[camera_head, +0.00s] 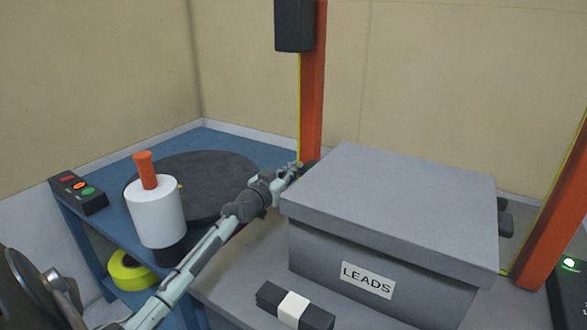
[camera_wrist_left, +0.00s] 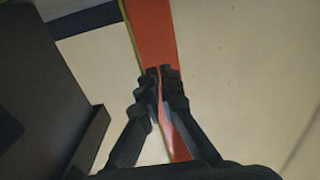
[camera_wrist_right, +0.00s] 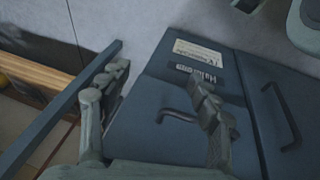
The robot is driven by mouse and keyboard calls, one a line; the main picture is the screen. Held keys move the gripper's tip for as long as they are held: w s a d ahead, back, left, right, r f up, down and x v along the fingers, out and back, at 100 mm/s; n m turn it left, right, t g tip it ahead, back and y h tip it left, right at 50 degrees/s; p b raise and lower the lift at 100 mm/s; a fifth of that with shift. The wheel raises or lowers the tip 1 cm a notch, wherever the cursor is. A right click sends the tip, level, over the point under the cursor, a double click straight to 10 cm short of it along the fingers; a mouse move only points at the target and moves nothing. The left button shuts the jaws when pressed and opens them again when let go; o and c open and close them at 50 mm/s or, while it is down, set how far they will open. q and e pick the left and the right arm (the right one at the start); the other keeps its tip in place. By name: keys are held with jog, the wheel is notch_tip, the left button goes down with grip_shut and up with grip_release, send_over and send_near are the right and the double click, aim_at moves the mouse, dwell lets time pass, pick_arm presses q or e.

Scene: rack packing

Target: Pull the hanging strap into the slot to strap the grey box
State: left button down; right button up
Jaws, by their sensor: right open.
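The grey lidded box (camera_head: 390,200), labelled LEADS, stands on the grey bench under an arch with orange posts. My left gripper (camera_head: 297,170) is at the box's left back corner, in front of the left orange post (camera_head: 313,90). In the left wrist view its fingertips (camera_wrist_left: 161,80) are close together before the orange post (camera_wrist_left: 152,30). A thin pale pink strip (camera_wrist_left: 166,130) shows between the fingers; I cannot tell whether it is strap or is gripped. A yellow line (camera_head: 300,110) runs along the post's edge. My right gripper (camera_wrist_right: 160,85) is open and empty. The slot is not clearly seen.
A black block with a white band (camera_head: 293,308) lies before the box. On the blue table at left are a black disc (camera_head: 210,180), a white cylinder with an orange handle (camera_head: 155,217) and a button box (camera_head: 78,192). A blue cabinet (camera_wrist_right: 170,100) lies beyond my right gripper.

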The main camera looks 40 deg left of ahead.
pick_arm(q)
jog(key=shift+f, duration=0.1)
jog(key=c, duration=1.7)
grip_release()
jog(key=shift+c, duration=0.2)
jog(key=s+d, duration=0.1)
jog(key=s, duration=1.1)
jog(key=shift+d, duration=0.2)
jog(key=shift+s+f, duration=0.1)
